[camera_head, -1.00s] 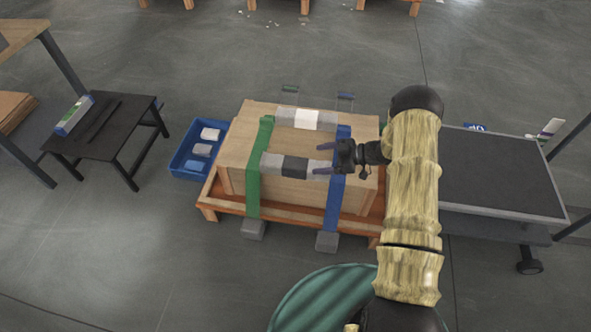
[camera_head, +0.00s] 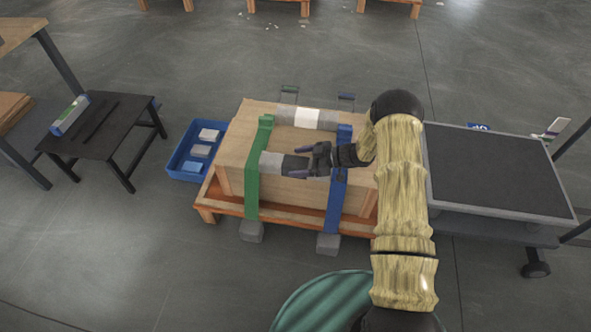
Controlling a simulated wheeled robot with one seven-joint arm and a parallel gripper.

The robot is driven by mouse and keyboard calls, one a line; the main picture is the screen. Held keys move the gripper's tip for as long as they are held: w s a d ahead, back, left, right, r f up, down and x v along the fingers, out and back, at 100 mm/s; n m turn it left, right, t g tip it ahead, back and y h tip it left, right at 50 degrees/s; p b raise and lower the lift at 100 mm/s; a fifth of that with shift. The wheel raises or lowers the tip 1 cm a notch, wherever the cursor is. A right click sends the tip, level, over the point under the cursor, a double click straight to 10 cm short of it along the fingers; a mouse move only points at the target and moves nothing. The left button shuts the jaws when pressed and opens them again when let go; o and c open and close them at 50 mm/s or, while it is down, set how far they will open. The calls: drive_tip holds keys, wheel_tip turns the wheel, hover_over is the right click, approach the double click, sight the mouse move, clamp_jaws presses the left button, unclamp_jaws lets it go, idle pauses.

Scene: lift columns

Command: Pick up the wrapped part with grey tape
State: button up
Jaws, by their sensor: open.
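Two light grey wrapped parts lie on a wooden crate (camera_head: 233,150). The front wrapped part (camera_head: 271,163) has a dark grey band of tape (camera_head: 292,165) around its middle. The back wrapped part (camera_head: 325,118) has a white band. My gripper (camera_head: 302,163) comes in from the right and is open, with its fingers over the right part of the front one, at the dark band. The gripper hides that part's right end. I cannot tell whether the fingers touch it.
A green strap (camera_head: 253,190) and a blue strap (camera_head: 333,205) run over the crate, which sits on an orange wooden pallet (camera_head: 290,211). A blue bin (camera_head: 178,165) with small packs stands left, near a black table (camera_head: 115,135). A dark-topped cart (camera_head: 495,175) stands right.

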sight(298, 162)
drive_tip(key=shift+a+f, duration=0.1)
drive_tip(key=shift+a, duration=0.2)
drive_tip(key=c, duration=1.5)
wheel_tip(298, 162, up, 10)
drive_tip(key=p, duration=0.4)
